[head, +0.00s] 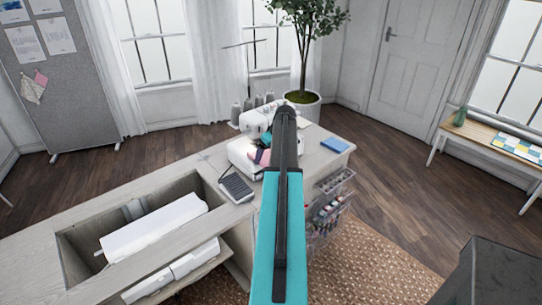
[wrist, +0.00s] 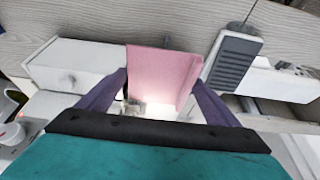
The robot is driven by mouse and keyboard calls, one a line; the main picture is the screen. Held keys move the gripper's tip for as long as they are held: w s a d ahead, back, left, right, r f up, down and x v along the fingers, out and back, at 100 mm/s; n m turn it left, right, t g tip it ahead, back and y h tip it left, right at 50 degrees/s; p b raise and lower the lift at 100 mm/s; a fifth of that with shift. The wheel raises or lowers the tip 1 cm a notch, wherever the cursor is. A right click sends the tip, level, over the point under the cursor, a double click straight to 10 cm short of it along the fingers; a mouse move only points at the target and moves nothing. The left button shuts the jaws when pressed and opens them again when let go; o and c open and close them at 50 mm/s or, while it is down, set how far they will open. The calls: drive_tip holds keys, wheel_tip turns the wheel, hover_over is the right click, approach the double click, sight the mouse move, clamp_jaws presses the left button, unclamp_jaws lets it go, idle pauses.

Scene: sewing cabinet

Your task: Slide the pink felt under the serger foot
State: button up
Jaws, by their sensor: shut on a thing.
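The pink felt (wrist: 163,75) is held between the two purple fingers of my gripper (wrist: 162,84) in the wrist view. The felt looks flat, with its right edge bent. In the head view a small piece of it (head: 261,157) shows at the front of the white serger (head: 255,122), beside my gripper's teal end (head: 266,141). My arm hides much of the serger. In the wrist view, small metal parts (wrist: 134,108) and a bright lit patch lie at the felt's lower edge. I cannot tell whether the felt is under the foot.
A foot pedal (head: 236,188) lies on the cabinet top (head: 180,182), left of the serger. Thread cones (head: 247,104) stand behind it. A blue block (head: 334,145) lies at the right. An open well (head: 88,240) is at the front left; a clear rack (head: 335,183) hangs on the side.

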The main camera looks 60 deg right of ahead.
drive_tip(key=shift+w+d+r, duration=0.1)
drive_tip(key=shift+w+d, duration=0.1)
drive_tip(key=shift+w, duration=0.7)
drive_tip(key=shift+w+d, duration=0.2)
drive_tip(key=shift+w, duration=0.65)
drive_tip(key=shift+b, duration=0.35)
drive_tip(key=o, duration=0.9)
drive_tip(key=shift+s+r+b, duration=0.15)
drive_tip(key=shift+r+b, duration=0.15)
drive_tip(key=shift+r, duration=0.1)
drive_tip(key=b+v, duration=0.1)
drive_tip(key=v, duration=0.8)
drive_tip(key=b+v, duration=0.1)
drive_tip(key=v, duration=0.3)
drive_tip(key=shift+s+a+r+b, duration=0.15)
drive_tip(key=shift+s+a+b, duration=0.05)
drive_tip(key=shift+s+b, duration=0.15)
